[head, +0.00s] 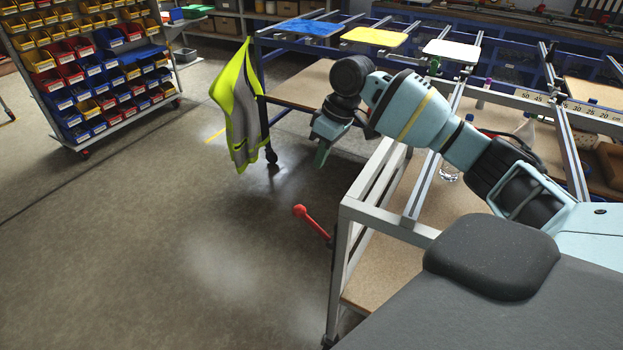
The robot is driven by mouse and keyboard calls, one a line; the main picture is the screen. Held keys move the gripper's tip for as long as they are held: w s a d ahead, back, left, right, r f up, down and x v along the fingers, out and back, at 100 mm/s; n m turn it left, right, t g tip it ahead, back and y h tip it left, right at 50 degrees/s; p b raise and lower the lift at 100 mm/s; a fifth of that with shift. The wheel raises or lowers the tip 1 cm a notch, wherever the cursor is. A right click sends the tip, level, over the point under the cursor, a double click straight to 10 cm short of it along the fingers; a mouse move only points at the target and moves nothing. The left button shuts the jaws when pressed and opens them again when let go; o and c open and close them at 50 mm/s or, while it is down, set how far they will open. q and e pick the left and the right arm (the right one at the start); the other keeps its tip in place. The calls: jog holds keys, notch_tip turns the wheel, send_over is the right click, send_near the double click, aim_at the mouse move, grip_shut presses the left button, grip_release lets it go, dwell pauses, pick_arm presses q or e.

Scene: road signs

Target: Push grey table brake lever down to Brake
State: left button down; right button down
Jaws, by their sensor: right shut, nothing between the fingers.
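The grey table (388,222) has a pale metal frame and stands at the centre right. A red lever with a ball knob (300,210) sticks out from its near leg, up and to the left, over the floor. I take this for the brake lever; no label can be read on it. My right gripper (321,155) points down beyond the table's left end, above the lever knob in the picture and apart from it. It is shut and empty. My left gripper is out of view.
A yellow-green safety vest (238,105) hangs at the blue table's corner behind my right gripper. Blue, yellow (374,37) and white panels lie on rails there. A bin rack (88,75) stands at the back left. The floor (170,240) left of the lever is clear.

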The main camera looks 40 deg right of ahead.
aim_at(301, 207)
jog(key=x, duration=1.2)
jog(key=shift+f+b, duration=0.2)
jog(key=shift+b, duration=0.2)
jog(key=shift+w+a+f, duration=0.1)
jog(key=shift+a+f, duration=0.1)
jog(key=shift+f, duration=0.25)
